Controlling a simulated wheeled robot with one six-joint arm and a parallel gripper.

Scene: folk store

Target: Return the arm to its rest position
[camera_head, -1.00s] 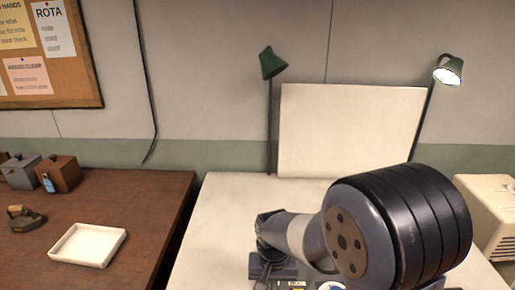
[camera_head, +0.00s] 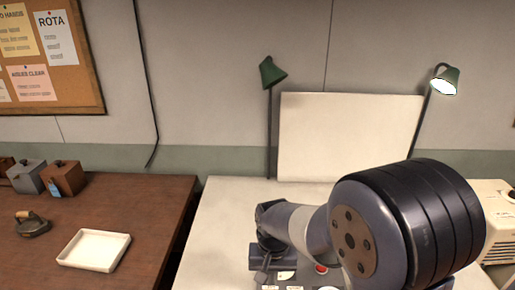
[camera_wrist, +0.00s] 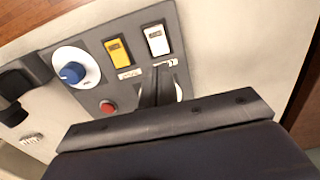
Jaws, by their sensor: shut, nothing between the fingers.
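My arm reaches across the pale table in the head view, its large dark joint in front at the right. My gripper (camera_wrist: 160,84) shows in the wrist view as shut dark fingers with nothing between them. They are over a grey control panel (camera_wrist: 125,78), and cover part of a round white dial. I cannot tell whether the fingertips touch the panel. The panel has a blue knob (camera_wrist: 72,72), a yellow switch (camera_wrist: 117,50), a white switch (camera_wrist: 156,40) and a red button (camera_wrist: 108,106). In the head view my arm hides part of the panel.
A white board (camera_head: 345,135) stands at the table's back between two green lamps (camera_head: 272,72) (camera_head: 445,80). A cream box (camera_head: 493,215) is at the right. A brown table at the left holds a white tray (camera_head: 94,250), an iron (camera_head: 32,224) and small boxes (camera_head: 62,178).

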